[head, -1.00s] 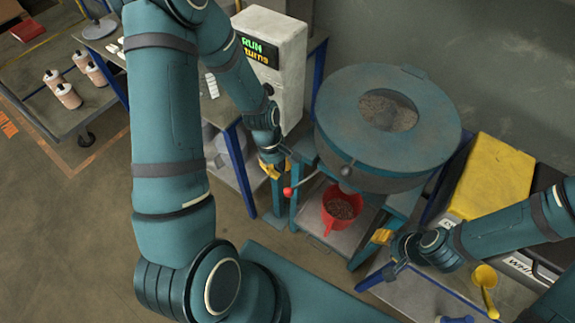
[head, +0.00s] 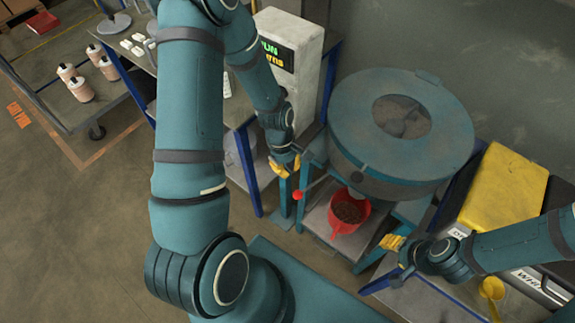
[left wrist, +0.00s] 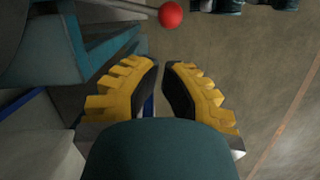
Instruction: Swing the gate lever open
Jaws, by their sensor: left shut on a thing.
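The gate lever (head: 313,187) is a thin rod under the round teal hopper (head: 350,150), with a red ball knob (head: 298,196) at its left end. In the left wrist view the knob (left wrist: 170,14) is beyond the fingertips, apart from them. My left gripper (head: 285,165) is up and left of the knob. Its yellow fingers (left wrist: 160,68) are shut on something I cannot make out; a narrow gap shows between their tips. My right gripper (head: 392,243) is right of the red jug, away from the lever; its opening is unclear.
A red jug (head: 336,226) of dark grains stands on the shelf under the hopper. A grey display box (head: 305,65) stands behind my left gripper. A yellow bin (head: 505,190) and a yellow scoop (head: 491,288) are at right. Floor is clear at lower left.

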